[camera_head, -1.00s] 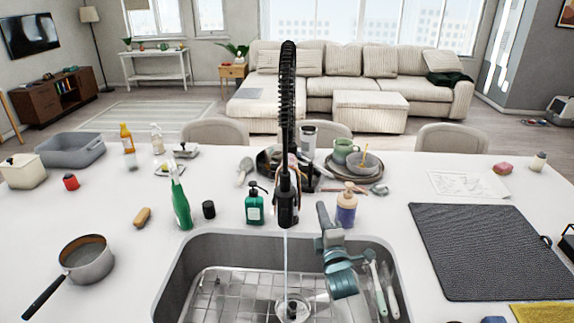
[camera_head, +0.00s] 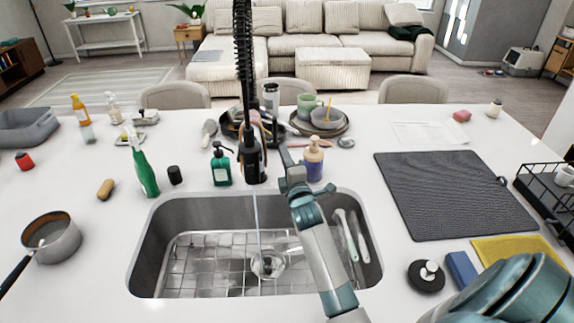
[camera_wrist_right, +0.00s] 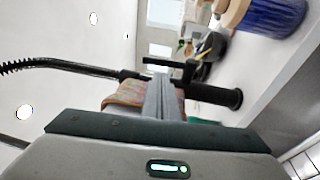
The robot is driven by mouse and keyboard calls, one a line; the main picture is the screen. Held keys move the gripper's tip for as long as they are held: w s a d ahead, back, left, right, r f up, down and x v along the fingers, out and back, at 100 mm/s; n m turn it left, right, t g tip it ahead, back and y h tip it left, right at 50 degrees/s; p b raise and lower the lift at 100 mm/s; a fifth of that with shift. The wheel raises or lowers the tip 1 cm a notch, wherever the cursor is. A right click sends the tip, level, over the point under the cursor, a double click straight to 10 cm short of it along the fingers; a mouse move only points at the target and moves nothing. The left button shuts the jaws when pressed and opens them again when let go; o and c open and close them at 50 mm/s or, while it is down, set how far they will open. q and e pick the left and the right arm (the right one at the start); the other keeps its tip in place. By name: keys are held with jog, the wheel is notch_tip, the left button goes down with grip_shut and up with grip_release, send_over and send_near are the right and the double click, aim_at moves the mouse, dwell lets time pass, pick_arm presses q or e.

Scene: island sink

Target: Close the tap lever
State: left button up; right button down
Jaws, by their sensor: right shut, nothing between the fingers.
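The black tap (camera_head: 243,80) with its spring hose stands behind the sink. A thin stream of water (camera_head: 257,215) runs from its spout into the sink. In the right wrist view the tap's black body (camera_wrist_right: 215,96) lies sideways, close beyond my fingers. A dark bar near the fingertips may be the lever, but I cannot tell its position or whether it is touched. My right gripper (camera_head: 284,157) is shut and empty, just right of the tap; its fingers show in the right wrist view (camera_wrist_right: 160,85). My left gripper is out of view.
The grey sink (camera_head: 146,235) holds a wire rack. A purple soap bottle (camera_head: 313,165) stands right behind my right gripper, and a green pump bottle (camera_head: 221,168) stands left of the tap. A black mat (camera_head: 450,195) lies to the right. Dishes crowd behind the tap.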

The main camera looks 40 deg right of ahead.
aim_at(275, 130)
jog(key=b+x, duration=0.3)
jog(key=x, duration=0.5)
jog(key=shift+w+d+b, duration=0.15)
jog(key=shift+w+b, duration=0.2)
jog(key=shift+b, duration=0.05)
jog(key=shift+r, duration=0.1)
